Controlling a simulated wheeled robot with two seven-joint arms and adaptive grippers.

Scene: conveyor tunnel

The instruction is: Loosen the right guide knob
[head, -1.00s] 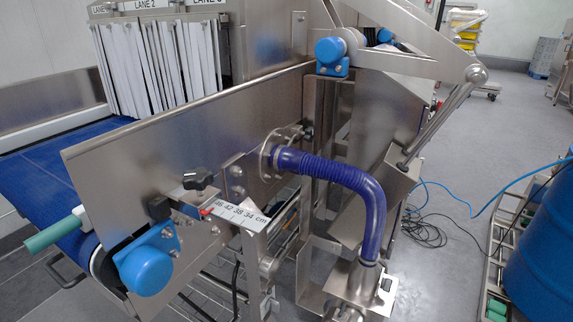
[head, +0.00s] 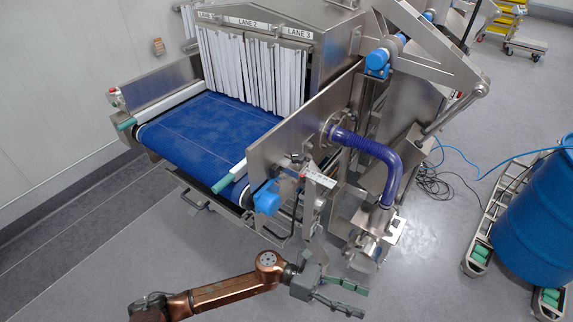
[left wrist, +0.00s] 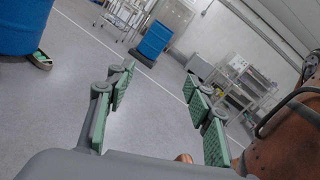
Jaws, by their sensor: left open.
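The right guide knob (head: 297,158), small and dark, sits on the near side plate of the conveyor, above a white cm scale (head: 320,177) with a red pointer. My left gripper (head: 362,302) is open and empty. In the head view it appears below and to the right of the knob, clearly apart from it, with its green-padded fingers pointing right. The left wrist view shows the same open fingers (left wrist: 160,80) with only floor and distant equipment beyond them; the knob is not in that view. My right gripper is not in view.
A blue conveyor belt (head: 205,132) runs under white strip curtains (head: 250,68). A blue hose (head: 380,150) bends down right of the scale. A blue barrel (head: 540,225) stands at far right, with cables on the floor. Grey floor (head: 425,270) is clear beside the gripper.

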